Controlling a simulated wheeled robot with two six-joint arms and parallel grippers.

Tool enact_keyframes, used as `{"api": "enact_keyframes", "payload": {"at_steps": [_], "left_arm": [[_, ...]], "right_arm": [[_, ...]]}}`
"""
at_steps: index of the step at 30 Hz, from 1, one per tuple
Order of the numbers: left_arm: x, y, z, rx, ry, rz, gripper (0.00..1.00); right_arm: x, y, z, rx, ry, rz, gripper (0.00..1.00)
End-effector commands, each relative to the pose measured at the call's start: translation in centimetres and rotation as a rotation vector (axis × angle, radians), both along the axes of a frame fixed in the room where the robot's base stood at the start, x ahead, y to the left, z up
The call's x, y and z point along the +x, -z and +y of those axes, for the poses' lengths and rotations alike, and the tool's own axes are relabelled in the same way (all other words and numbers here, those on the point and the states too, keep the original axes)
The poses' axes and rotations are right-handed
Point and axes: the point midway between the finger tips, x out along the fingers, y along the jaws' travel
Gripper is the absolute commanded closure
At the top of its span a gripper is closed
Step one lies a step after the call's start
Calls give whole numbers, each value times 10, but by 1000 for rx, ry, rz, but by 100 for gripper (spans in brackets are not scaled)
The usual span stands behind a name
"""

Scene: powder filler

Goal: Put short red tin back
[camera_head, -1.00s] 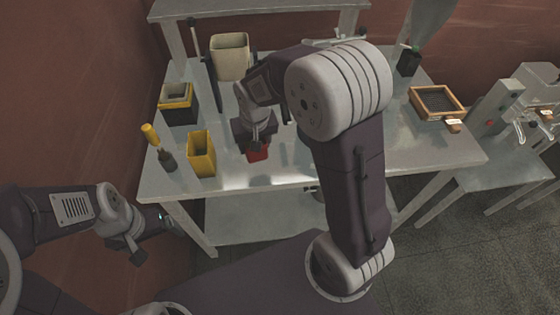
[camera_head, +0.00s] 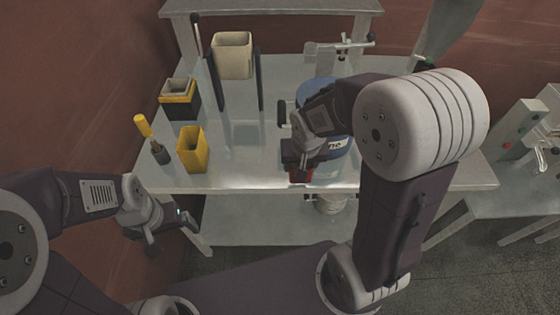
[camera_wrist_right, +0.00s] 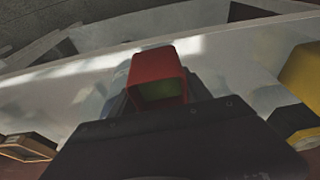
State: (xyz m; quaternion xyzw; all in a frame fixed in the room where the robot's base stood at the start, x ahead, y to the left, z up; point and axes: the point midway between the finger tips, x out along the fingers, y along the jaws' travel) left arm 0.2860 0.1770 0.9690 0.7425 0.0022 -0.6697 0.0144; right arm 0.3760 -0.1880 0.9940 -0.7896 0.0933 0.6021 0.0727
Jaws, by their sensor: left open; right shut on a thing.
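The short red tin (camera_head: 301,176) is in my right gripper (camera_head: 300,164), over the front part of the metal table. In the right wrist view the red tin (camera_wrist_right: 157,66) is square with rounded corners, and its opening shows dull green inside. The dark right gripper (camera_wrist_right: 150,115) is shut on it; its fingertips are partly hidden. I cannot tell whether the tin touches the table. My left gripper (camera_head: 181,216) is open and empty, low at the left in front of the table's edge.
On the table (camera_head: 240,178) stand a tall yellow tin (camera_head: 193,150), a yellow-handled tool (camera_head: 144,128), a black-and-yellow container (camera_head: 178,105) and a beige bin (camera_head: 232,56). A blue drum (camera_head: 315,92) is partly hidden behind my right arm. The table front between yellow and red tins is clear.

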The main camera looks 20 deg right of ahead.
Motion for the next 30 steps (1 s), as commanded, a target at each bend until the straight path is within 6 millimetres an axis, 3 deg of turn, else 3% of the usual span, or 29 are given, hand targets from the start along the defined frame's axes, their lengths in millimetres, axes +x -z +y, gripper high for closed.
{"api": "enact_keyframes", "payload": {"at_steps": [1,6,11,16,24,30], "left_arm": [[0,-13,0,0,0,0,9],[0,-28,0,0,0,0,9],[0,-31,0,0,0,0,9],[0,-30,0,0,0,0,9],[0,-37,0,0,0,0,9],[0,-40,0,0,0,0,9]], "right_arm": [[-3,-19,1,-2,18,-6,99],[-10,-49,5,-2,51,-7,99],[-12,-59,9,-2,44,-5,99],[2,-47,15,-3,42,2,99],[70,-4,44,-3,42,1,99],[94,12,54,-1,43,-3,99]]}}
